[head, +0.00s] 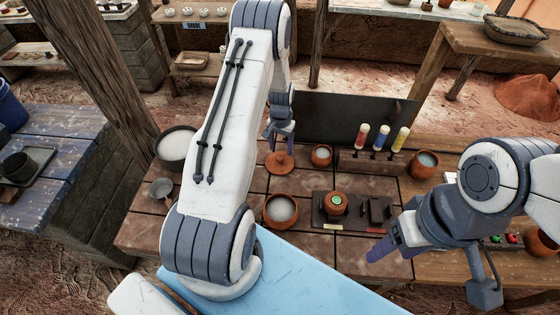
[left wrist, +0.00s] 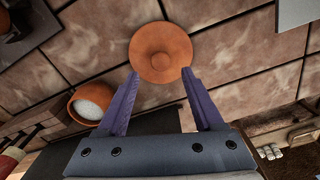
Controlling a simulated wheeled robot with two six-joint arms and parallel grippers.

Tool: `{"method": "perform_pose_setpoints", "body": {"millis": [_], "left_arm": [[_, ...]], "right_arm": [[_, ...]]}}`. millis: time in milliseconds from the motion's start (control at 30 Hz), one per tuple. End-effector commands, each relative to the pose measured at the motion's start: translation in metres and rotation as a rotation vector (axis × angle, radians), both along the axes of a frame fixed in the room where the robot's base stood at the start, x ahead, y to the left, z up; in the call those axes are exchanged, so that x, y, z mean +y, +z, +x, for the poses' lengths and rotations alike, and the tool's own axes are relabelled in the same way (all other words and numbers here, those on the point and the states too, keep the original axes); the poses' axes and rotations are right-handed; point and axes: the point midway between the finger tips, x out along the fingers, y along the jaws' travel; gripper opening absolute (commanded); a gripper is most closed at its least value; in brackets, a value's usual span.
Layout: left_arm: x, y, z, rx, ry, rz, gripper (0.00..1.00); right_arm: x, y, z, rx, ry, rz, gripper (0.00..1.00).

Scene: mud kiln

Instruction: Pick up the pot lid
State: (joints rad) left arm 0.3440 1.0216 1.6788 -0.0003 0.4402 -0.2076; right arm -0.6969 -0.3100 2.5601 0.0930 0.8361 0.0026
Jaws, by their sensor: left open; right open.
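The pot lid, a round terracotta disc with a central knob (head: 280,162), lies on the tiled table. It shows whole in the left wrist view (left wrist: 160,52), just beyond my fingertips. My left gripper (head: 281,147) is open above the lid, pointing down; in the left wrist view its purple fingers (left wrist: 160,72) are spread apart with nothing between them, and the height gap is hard to judge. My right gripper (head: 385,252) is open and empty near the table's front right. An open clay pot with pale contents (head: 281,210) stands in front of the lid.
A small clay pot (head: 321,154) stands right of the lid. Behind it is a dark upright panel (head: 345,118). A rack holds red, blue and yellow-topped tubes (head: 382,138). A dark stand (head: 330,222) bears a terracotta piece with a green top. A dark bowl (head: 177,145) stands left.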

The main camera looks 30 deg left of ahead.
Motion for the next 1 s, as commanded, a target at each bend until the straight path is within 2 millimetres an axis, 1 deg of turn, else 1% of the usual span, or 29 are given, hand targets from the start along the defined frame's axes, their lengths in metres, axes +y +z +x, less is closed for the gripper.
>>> {"method": "perform_pose_setpoints", "body": {"millis": [67, 233, 300, 400, 500, 700, 733, 767, 800, 900, 1000], "left_arm": [[0.000, -0.005, -0.001, 0.003, 0.000, -0.001, 0.68], [0.001, -0.025, -0.004, 0.005, 0.000, -0.002, 0.68], [0.001, -0.036, -0.004, 0.004, 0.000, -0.002, 0.68], [0.001, -0.045, -0.004, 0.002, 0.000, -0.001, 0.68], [0.001, -0.050, -0.003, 0.001, 0.000, 0.000, 0.68], [0.002, -0.051, -0.003, 0.000, 0.000, 0.000, 0.68], [0.002, -0.051, -0.003, 0.000, 0.000, 0.000, 0.61], [0.002, -0.051, -0.003, 0.001, 0.000, 0.000, 0.49], [0.002, -0.051, -0.003, 0.001, 0.000, 0.000, 0.34], [0.002, -0.051, -0.003, 0.001, 0.000, 0.000, 0.00], [0.002, -0.051, -0.003, 0.000, 0.000, 0.000, 0.00]], "right_arm": [[0.000, 0.006, 0.000, 0.000, 0.000, 0.000, 0.64], [0.000, 0.022, 0.000, 0.000, 0.001, 0.000, 0.64], [0.000, 0.025, 0.000, 0.000, 0.001, 0.000, 0.64], [0.000, 0.027, 0.000, 0.000, 0.002, 0.000, 0.64], [0.000, 0.028, 0.000, 0.000, 0.003, 0.000, 0.64], [0.000, 0.027, 0.000, 0.000, 0.003, 0.000, 0.64], [0.000, 0.027, 0.000, 0.000, 0.003, 0.000, 0.64], [0.000, 0.027, 0.000, 0.000, 0.003, 0.000, 0.64], [0.000, 0.027, 0.000, 0.000, 0.003, 0.000, 0.64], [0.000, 0.027, 0.000, 0.000, 0.003, 0.000, 0.64], [0.000, 0.027, 0.000, 0.000, 0.003, 0.000, 0.64]]}}
